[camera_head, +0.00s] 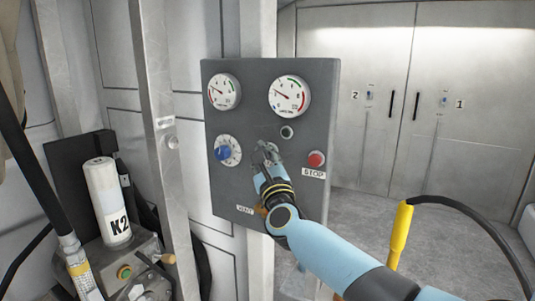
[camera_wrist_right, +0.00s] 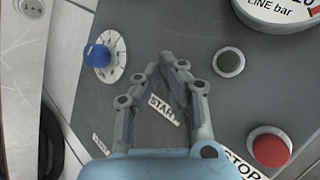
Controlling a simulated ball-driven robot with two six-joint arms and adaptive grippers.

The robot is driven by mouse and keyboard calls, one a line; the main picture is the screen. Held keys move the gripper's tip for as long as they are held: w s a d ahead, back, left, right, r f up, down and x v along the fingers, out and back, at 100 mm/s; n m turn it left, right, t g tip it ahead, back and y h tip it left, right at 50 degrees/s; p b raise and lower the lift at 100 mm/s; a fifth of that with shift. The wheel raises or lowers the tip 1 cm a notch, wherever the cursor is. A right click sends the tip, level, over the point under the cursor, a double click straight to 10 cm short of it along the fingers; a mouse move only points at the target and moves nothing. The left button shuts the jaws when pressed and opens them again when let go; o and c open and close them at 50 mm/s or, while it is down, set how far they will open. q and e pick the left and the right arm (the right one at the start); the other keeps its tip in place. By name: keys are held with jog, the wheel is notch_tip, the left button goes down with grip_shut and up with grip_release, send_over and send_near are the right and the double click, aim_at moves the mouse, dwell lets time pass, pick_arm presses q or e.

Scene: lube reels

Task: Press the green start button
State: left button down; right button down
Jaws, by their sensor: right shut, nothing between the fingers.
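A dark grey control panel (camera_head: 228,180) stands upright ahead of me. My right gripper (camera_head: 266,148) is shut and empty, with its fingertips in front of the panel's middle; it also shows in the right wrist view (camera_wrist_right: 172,62). The START label (camera_wrist_right: 163,108) shows between its fingers there. The start button itself is not clearly seen and may be behind the fingers. A dark green round fitting with a pale ring (camera_wrist_right: 229,62) sits right of the fingertips, apart from them; it also shows in the head view (camera_head: 287,132). I cannot tell whether the fingertips touch the panel.
A red stop button (camera_head: 316,159) is right of my gripper, and a blue knob (camera_head: 222,153) is left of it. Two gauges (camera_head: 289,95) sit above. A white K2 cylinder (camera_head: 107,200) stands at left. A yellow-handled hose (camera_head: 401,232) hangs at right.

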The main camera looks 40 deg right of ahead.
jog(key=shift+w+d, duration=0.1)
jog(key=shift+d, duration=0.05)
dwell(0.5)
jog(key=shift+s+a, duration=0.35)
jog(key=shift+a, duration=0.5)
jog(key=a, duration=0.1)
jog(key=s+a, duration=0.1)
jog(key=a, duration=0.1)
jog(key=s+a, duration=0.1)
jog(key=shift+a, duration=0.3)
dwell(0.5)
